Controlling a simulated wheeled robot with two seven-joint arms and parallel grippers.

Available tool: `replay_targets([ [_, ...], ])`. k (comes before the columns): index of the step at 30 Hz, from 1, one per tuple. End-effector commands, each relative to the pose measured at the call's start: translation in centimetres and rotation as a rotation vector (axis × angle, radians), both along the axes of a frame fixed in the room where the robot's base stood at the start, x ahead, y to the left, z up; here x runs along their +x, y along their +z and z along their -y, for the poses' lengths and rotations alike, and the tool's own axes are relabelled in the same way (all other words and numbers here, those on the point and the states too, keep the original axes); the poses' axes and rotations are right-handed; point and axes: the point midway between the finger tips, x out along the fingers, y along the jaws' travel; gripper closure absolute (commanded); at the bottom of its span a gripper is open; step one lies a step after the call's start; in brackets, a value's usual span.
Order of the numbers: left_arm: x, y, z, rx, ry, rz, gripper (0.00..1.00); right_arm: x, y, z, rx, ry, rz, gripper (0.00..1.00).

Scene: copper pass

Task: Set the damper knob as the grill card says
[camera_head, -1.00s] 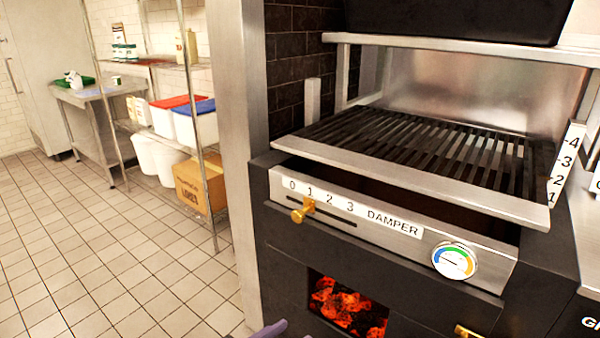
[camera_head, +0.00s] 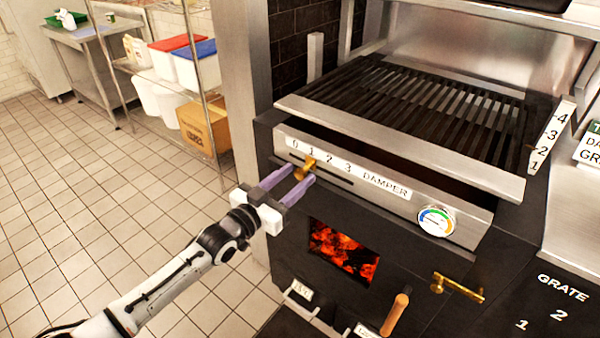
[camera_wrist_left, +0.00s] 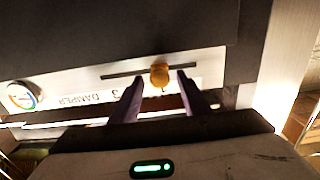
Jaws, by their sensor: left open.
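The brass damper knob (camera_head: 306,167) sits in a dark slot on the grill's steel front, just below the 1 of the 0 to 3 damper scale (camera_head: 335,165). My left gripper (camera_head: 301,175) is open, its purple fingers reaching toward the knob from the lower left. In the left wrist view the knob (camera_wrist_left: 159,76) lies between the tips of the open gripper (camera_wrist_left: 160,78); I cannot tell whether they touch it. A white card (camera_head: 590,150) at the right edge is cut off, its words only partly readable. My right gripper is not in view.
A dial gauge (camera_head: 436,221) sits right of the scale. Below are a glowing firebox window (camera_head: 343,252), a brass latch (camera_head: 457,288) and a wooden handle (camera_head: 395,315). The grill grate (camera_head: 410,108) is above. Tiled floor (camera_head: 90,220) is free at left.

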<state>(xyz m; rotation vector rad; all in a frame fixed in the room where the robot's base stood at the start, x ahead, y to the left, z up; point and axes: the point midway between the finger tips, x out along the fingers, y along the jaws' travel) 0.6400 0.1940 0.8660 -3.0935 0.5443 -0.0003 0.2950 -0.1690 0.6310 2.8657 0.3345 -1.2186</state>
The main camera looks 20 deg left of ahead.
Motion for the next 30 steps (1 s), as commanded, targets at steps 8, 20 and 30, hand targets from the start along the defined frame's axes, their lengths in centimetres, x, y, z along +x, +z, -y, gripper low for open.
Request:
replay_targets([
  [8, 2.2, 0.0, 0.8, -0.001, 0.0, 0.0, 0.58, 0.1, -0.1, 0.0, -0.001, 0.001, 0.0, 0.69],
  [20, 2.2, 0.0, 0.8, -0.001, 0.0, 0.0, 0.81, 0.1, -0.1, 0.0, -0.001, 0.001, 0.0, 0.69],
  [30, 1.9, 0.1, 1.7, -0.004, -0.002, -0.003, 1.0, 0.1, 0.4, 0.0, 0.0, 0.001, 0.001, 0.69],
])
